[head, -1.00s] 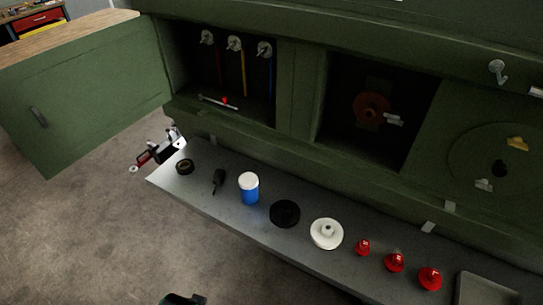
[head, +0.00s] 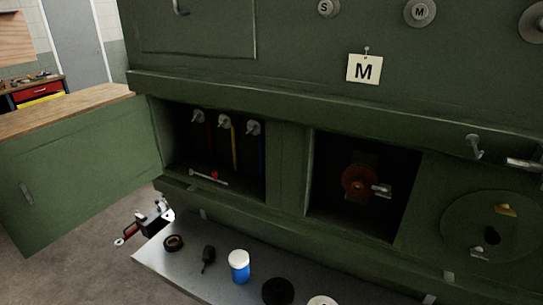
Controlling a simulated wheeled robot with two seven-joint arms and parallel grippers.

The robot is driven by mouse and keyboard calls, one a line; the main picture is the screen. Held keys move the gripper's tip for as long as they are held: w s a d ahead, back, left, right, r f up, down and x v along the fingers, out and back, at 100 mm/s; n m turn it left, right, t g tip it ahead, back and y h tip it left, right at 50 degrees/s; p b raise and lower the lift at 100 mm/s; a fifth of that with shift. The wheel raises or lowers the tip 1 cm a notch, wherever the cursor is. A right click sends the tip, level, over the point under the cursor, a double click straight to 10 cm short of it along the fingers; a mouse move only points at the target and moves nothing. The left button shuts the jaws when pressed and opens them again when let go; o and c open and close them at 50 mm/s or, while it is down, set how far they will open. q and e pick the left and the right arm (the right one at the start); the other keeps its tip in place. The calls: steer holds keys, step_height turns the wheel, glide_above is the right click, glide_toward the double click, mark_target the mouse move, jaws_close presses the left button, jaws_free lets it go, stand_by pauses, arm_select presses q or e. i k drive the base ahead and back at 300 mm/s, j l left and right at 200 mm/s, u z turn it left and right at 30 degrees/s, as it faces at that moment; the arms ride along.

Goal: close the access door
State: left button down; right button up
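The access door (head: 85,170) is a green panel with a wooden-coloured top edge at the left of the head view. It stands swung open, out to the left of the compartment (head: 213,160).
A grey shelf (head: 190,269) below holds a black ring, a dark tool, a blue jar (head: 239,266) and discs. A second opening (head: 362,185) holds an orange wheel. Floor shows below the door.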

mark_target(74, 170)
steer(key=z, duration=0.3)
steer(key=j+z, duration=0.25)
steer(key=j, duration=0.3)
steer(key=j+z, duration=0.3)
steer(key=j, duration=0.3)
steer(key=k+j+z, duration=0.25)
steer(key=j, duration=0.25)
steer(key=k+j, duration=0.1)
steer(key=j, duration=0.85)
steer(key=k+j+z, duration=0.1)
steer(key=j, duration=0.4)
steer(key=k+j, duration=0.15)
steer(key=j, duration=0.8)
steer(key=k+z, duration=0.05)
